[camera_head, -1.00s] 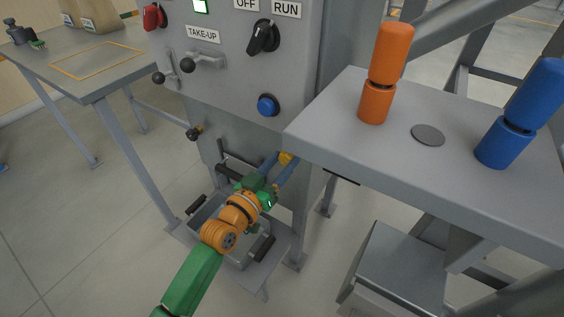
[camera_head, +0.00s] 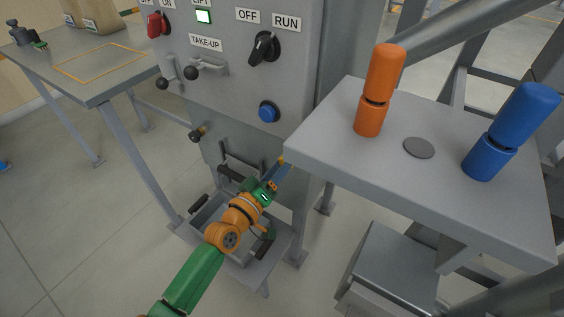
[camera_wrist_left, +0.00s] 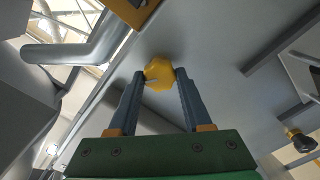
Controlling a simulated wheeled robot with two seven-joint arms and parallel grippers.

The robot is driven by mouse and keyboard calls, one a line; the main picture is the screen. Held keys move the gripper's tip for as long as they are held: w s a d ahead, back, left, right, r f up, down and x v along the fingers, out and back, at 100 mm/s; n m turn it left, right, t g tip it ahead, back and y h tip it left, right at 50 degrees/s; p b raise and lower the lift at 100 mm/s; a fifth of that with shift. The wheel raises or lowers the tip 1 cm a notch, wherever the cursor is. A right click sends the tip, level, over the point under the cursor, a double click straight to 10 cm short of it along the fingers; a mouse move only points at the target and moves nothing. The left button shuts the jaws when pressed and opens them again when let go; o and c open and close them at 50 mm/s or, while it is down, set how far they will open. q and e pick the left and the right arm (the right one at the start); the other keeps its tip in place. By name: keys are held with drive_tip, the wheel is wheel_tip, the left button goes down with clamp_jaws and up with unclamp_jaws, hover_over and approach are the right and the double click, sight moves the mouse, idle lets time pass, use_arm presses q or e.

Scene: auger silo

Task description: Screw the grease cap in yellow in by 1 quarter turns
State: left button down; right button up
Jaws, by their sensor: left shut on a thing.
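The yellow grease cap (camera_wrist_left: 158,75) is a small faceted knob on the grey machine surface. In the wrist view, the two blue-grey fingers of my left gripper (camera_wrist_left: 160,78) touch it on opposite sides, and the gripper is shut on it. In the head view only a bit of the yellow cap (camera_head: 281,160) shows at the tips of my left gripper (camera_head: 278,168), low on the front of the cabinet. The fingers look nearly edge-on there and hide most of the cap. My right gripper is not in view.
A grey shelf (camera_head: 330,160) with orange (camera_head: 370,118) and blue (camera_head: 489,160) bottle-shaped objects stands right of my left gripper. A grey tray (camera_head: 208,215) lies below my left arm. The cabinet panel (camera_head: 225,85) above has knobs and a blue button (camera_head: 268,112).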

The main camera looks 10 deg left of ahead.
use_arm(q)
drive_tip(key=n, duration=1)
drive_tip(key=shift+f+p, duration=0.1)
drive_tip(key=shift+p, duration=0.2)
drive_tip(key=shift+n, duration=0.5)
drive_tip(key=shift+c, duration=1.7)
unclamp_jaws()
drive_tip(key=v, duration=0.7)
